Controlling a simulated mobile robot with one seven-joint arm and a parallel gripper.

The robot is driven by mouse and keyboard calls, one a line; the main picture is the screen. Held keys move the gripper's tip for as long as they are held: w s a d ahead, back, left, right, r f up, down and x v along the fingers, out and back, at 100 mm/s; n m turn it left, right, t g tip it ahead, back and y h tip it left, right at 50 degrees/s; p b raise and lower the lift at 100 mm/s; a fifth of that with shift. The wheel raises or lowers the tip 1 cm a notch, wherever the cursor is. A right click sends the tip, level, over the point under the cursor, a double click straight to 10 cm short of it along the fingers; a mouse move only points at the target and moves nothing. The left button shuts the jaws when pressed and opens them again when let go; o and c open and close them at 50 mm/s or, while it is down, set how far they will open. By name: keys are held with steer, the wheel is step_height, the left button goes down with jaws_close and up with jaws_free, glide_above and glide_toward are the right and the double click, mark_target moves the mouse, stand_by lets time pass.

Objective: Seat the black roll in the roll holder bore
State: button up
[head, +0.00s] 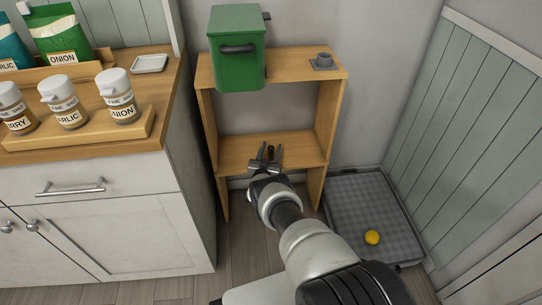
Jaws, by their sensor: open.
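A small dark upright shape, which looks like the black roll (270,150), is at the lower shelf of the wooden unit. My gripper (268,153) is open at that shelf, with its fingers on either side of the dark shape. I cannot tell whether the fingers touch it. My gripper hides its lower part. The grey roll holder (323,63), with a round raised bore on a square base, stands on the top shelf at the right.
The wooden shelf unit (322,115) has side panels around the lower shelf. A green bin (237,65) stands on top at the left. A cabinet with jars (66,108) is at left. A grey pet bed (350,207) with a yellow ball (372,237) lies at right.

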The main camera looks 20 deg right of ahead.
jaws_close()
